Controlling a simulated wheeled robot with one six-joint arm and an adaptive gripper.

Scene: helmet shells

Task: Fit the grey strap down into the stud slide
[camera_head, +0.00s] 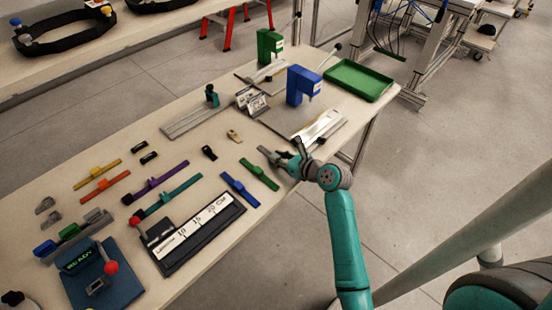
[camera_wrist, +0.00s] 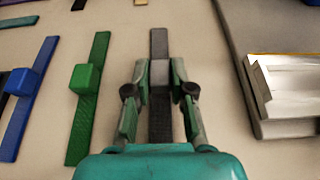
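The grey strap (camera_wrist: 159,45) is a dark grey strip with a lighter grey block. It runs away from me between the fingers of my gripper (camera_wrist: 159,74). The fingertips sit against both sides of the block and look shut on it. In the head view the strap's end (camera_head: 268,154) sticks out to the left of my gripper (camera_head: 291,156), low over the table's right part. I cannot tell if it touches the table. No part is clearly recognizable as the stud slide; a metal rail with a dark green upright (camera_head: 212,97) stands at the middle back.
A green strap (camera_wrist: 83,90) and a blue strap (camera_wrist: 30,95) lie left of the grey one. A metal channel (camera_wrist: 280,85) on a grey plate lies to its right. A blue press (camera_head: 303,86) and green tray (camera_head: 358,80) stand behind. Several other straps lie left.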

